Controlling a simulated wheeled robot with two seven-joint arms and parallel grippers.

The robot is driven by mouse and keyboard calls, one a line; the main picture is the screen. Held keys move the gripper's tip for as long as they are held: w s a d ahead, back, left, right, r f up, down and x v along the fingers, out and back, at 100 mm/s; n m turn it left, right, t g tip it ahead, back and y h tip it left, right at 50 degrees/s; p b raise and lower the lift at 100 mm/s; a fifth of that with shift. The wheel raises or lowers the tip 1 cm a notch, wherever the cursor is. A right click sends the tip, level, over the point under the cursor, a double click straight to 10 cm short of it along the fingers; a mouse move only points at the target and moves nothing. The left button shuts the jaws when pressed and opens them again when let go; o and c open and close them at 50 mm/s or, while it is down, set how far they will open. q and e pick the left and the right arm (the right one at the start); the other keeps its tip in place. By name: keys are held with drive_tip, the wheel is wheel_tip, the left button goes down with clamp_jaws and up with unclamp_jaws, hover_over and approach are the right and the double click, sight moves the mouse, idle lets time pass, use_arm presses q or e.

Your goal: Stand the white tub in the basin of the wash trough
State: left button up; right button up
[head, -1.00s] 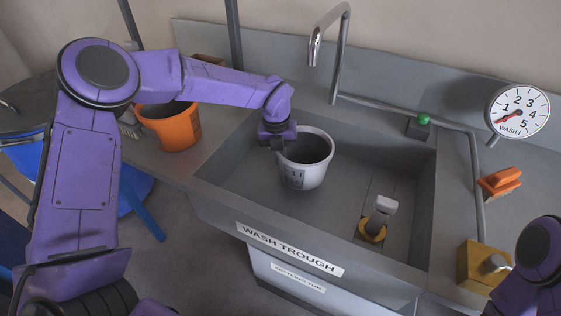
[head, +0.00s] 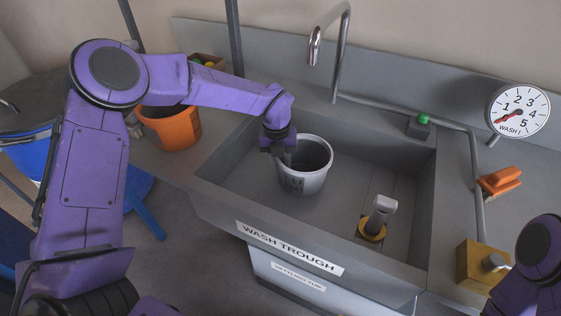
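The white tub (head: 305,181), dark inside, is upright within the basin of the wash trough (head: 345,215), toward its left half. My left gripper (head: 284,156) reaches down from above and is shut on the tub's left rim. The fingertips are partly hidden at the rim. I cannot tell whether the tub's base touches the basin floor. Part of my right arm shows at the lower right, but its gripper is outside the picture.
An orange tub (head: 172,128) stands on the counter left of the basin. A faucet (head: 340,50) arches over the back edge. A yellow-ringed fitting (head: 373,229) stands in the basin's right part. An orange brush (head: 500,181) and a brass-coloured block (head: 480,266) are to the right.

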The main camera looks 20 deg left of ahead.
use_arm(q)
wheel_tip(320, 180, up, 12)
drive_tip(key=shift+s+a+f, duration=0.15)
drive_tip(key=shift+a+f, duration=0.05)
drive_tip(key=shift+a, duration=0.2)
